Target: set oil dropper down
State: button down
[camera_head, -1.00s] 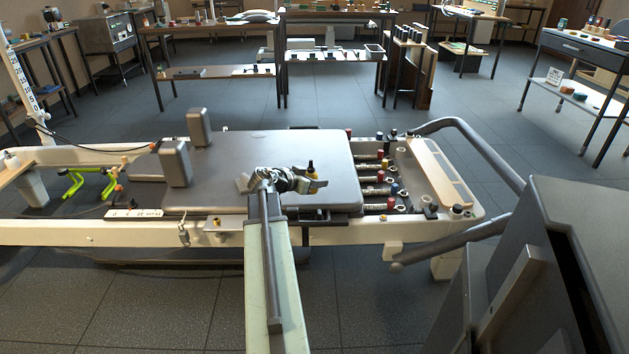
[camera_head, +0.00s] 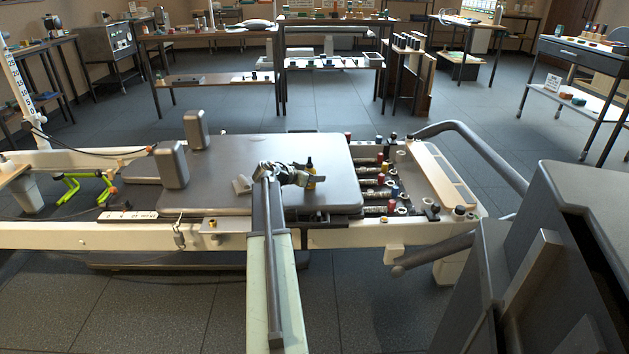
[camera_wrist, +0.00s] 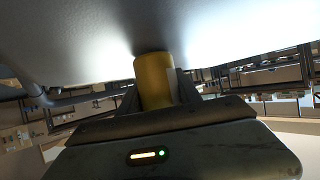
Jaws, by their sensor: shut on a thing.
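The oil dropper (camera_head: 311,182) is a small amber-yellow bottle with a black top, held upright over the grey padded carriage (camera_head: 240,165) of the reformer. My gripper (camera_head: 309,178) is shut around it at the end of my outstretched arm, low over the right part of the pad. In the wrist view the dropper (camera_wrist: 154,80) shows as a yellow cylinder between my fingers. Its far end meets the smooth grey surface (camera_wrist: 90,35) in the picture; I cannot tell whether it touches or hangs just clear. My fingers hide part of the bottle.
Two grey shoulder blocks (camera_head: 173,164) stand on the carriage's left. Springs with coloured ends (camera_head: 375,182) lie to its right, beside a curved grey bar (camera_head: 485,155). The pad around is mostly bare.

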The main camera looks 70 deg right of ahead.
jog(key=shift+f+b, duration=0.25)
jog(key=shift+b, duration=0.05)
jog(key=c, duration=0.8)
grip_release()
jog(key=shift+r, duration=0.1)
jog(key=shift+r, duration=0.1)
jog(key=p+v, duration=0.5)
jog(key=v, duration=0.6)
jog(key=shift+a+r+p, duration=0.1)
jog(key=shift+r+p, duration=0.15)
jog(key=shift+p, duration=0.1)
jog(key=shift+w+a+r, duration=0.1)
jog(key=shift+w+a, duration=0.05)
jog(key=shift+a, duration=0.2)
